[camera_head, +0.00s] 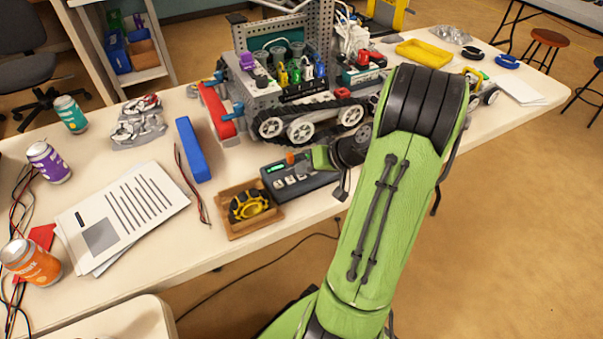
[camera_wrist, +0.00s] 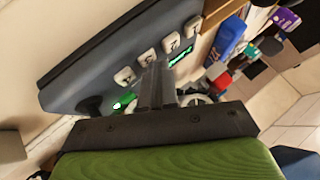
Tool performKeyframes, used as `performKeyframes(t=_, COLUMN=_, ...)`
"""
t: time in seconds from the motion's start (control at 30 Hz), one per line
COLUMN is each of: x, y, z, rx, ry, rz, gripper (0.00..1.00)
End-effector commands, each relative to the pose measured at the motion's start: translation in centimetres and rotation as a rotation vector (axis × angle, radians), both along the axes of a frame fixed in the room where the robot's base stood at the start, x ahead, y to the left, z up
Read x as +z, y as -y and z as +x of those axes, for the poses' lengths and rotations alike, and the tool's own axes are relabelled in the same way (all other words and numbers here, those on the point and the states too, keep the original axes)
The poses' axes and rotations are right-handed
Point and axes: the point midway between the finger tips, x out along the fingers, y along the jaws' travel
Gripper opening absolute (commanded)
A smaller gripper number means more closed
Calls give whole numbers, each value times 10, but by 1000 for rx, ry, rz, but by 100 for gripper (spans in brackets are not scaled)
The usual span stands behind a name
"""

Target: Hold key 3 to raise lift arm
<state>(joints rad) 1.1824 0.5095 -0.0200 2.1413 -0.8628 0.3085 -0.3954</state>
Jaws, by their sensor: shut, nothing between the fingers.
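A dark control box (camera_head: 272,178) with a row of white keys lies near the table's front edge. In the wrist view the box (camera_wrist: 95,62) is tilted, with its keys in a diagonal row and a green-lit display (camera_wrist: 180,57) beside them. My gripper (camera_wrist: 157,70) is shut and empty, its fingertips beside the key third from the top (camera_wrist: 146,57). I cannot tell whether they touch it. The key digits are hard to read. In the head view my arm hides part of the box. The tracked robot (camera_head: 270,95) stands behind; its lift arm is not clearly distinguishable.
A wooden tray (camera_head: 240,231) with a yellow-and-black item sits left of the box. A blue bar (camera_head: 193,150), papers (camera_head: 122,215) and several cans lie further left. A yellow tray (camera_head: 424,53) is at the back right. A cable hangs below the front edge.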

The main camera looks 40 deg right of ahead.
Motion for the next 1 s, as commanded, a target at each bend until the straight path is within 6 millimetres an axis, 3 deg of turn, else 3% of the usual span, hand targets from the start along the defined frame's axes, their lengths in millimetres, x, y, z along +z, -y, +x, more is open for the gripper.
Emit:
performKeyframes(t=0.57, x=0, y=0, z=0, rx=-1, ry=-2, rz=0, gripper=0)
performKeyframes(t=1.0, x=17, y=0, z=0, rx=1, ry=-1, rz=0, gripper=0)
